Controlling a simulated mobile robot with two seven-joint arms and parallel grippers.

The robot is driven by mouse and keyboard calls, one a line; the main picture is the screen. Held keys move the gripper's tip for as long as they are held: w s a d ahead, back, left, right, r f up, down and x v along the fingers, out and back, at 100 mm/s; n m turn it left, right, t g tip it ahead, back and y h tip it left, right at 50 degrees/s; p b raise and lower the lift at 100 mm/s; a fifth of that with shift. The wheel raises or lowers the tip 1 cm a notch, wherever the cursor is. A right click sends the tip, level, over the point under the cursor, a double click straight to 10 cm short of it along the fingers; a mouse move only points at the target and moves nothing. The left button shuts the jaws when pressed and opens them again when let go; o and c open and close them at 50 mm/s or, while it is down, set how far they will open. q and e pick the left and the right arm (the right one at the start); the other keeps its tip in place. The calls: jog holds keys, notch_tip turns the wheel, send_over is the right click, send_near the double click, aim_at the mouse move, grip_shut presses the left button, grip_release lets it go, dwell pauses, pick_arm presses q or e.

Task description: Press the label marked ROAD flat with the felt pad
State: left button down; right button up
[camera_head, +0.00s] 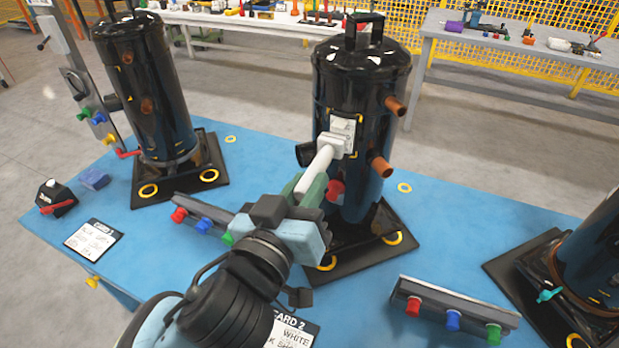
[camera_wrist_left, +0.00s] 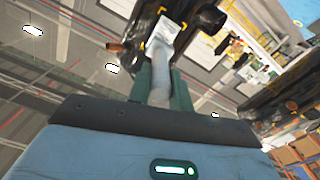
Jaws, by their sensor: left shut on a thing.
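The middle black compressor (camera_head: 362,95) stands upright on its dark base plate. A whitish label (camera_head: 343,128) sits on its front inside yellow corner marks; its lettering is too small to read. My left gripper (camera_head: 312,188) is shut on the pale handle of the felt pad tool (camera_head: 318,168). The tool's head is at the lower part of the label and partly covers it; I cannot tell whether it touches. In the left wrist view the green fingers (camera_wrist_left: 160,88) grip the handle, and the tool points to the label (camera_wrist_left: 164,30). My right gripper is not in view.
A second compressor (camera_head: 148,90) stands at left, and part of a third (camera_head: 590,255) at right, on the blue pallet (camera_head: 480,210). Bars with coloured knobs (camera_head: 455,310) and a written card (camera_head: 93,239) lie near the front. Brown pipe stubs (camera_head: 381,166) stick out beside the label.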

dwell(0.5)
pick_arm(q)
jog(key=shift+w+d+f, duration=0.2)
jog(key=shift+w+f, duration=0.05)
jog(key=shift+w, duration=0.15)
jog(key=shift+w+d+f, duration=0.35)
jog(key=shift+w+f, duration=0.15)
jog(key=shift+w, duration=0.25)
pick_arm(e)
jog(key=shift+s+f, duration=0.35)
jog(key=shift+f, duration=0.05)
pick_arm(q)
jog(key=shift+w+d, duration=0.15)
jog(key=shift+w, duration=0.3)
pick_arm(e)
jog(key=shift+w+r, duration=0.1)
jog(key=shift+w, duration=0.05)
pick_arm(q)
jog(key=shift+s, duration=0.15)
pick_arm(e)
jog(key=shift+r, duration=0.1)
pick_arm(q)
jog(key=shift+v, duration=1.65)
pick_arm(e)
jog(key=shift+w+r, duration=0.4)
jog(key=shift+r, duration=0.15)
